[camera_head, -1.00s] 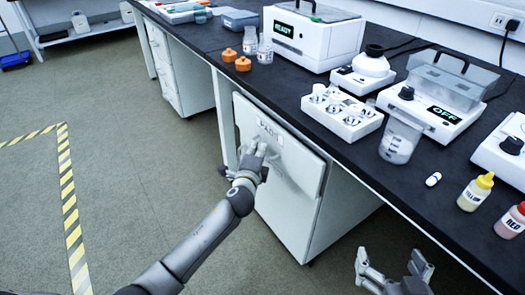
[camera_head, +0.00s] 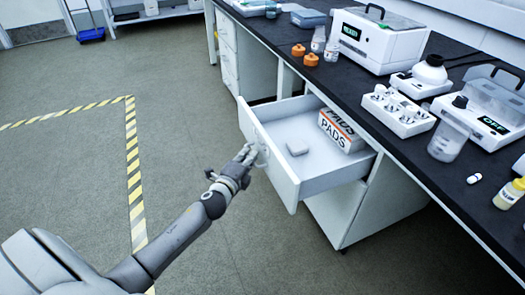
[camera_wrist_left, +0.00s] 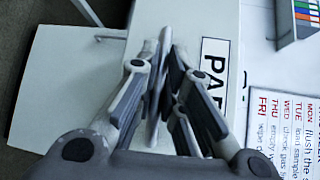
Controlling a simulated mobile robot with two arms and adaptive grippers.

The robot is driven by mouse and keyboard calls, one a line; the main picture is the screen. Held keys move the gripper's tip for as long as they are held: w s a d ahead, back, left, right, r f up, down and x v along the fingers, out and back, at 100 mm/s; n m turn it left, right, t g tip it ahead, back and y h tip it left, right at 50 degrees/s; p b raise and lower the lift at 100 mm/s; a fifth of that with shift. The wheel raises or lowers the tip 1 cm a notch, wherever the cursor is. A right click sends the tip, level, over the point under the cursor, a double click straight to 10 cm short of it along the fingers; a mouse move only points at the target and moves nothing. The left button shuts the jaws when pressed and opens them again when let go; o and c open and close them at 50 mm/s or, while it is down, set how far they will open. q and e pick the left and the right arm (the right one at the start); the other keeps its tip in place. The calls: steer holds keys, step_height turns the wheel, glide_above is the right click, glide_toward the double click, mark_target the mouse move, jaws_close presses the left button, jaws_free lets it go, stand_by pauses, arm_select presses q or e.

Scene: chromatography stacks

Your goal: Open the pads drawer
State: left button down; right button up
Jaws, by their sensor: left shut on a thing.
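The pads drawer (camera_head: 268,165) is pulled well out of the white cabinet under the bench. Its front faces left in the head view. My left gripper (camera_head: 250,154) is at the outer face of the drawer front, shut on the drawer handle. The wrist view shows the handle bar (camera_wrist_left: 160,84) between the fingers, beside a label partly reading PADS (camera_wrist_left: 214,73). My right gripper is out of view.
The dark benchtop (camera_head: 400,155) carries a white machine (camera_head: 378,41), a tray of cups (camera_head: 398,110), a clear beaker (camera_head: 448,138) and orange caps (camera_head: 298,50). The floor (camera_head: 180,120) left of the drawer is clear, with striped tape (camera_head: 133,160).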

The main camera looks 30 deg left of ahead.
arm_select(q)
steer(key=s+a, duration=0.3)
steer(key=s, duration=0.2)
steer(key=shift+a, duration=0.4)
steer(key=shift+f, duration=0.1)
steer(key=c, duration=1.5)
jaws_free()
steer(key=shift+c, duration=0.2)
steer(key=s+d+r, duration=0.1)
steer(key=s, duration=1)
steer(key=shift+s+d+r, duration=0.25)
steer(key=shift+s+r, duration=0.15)
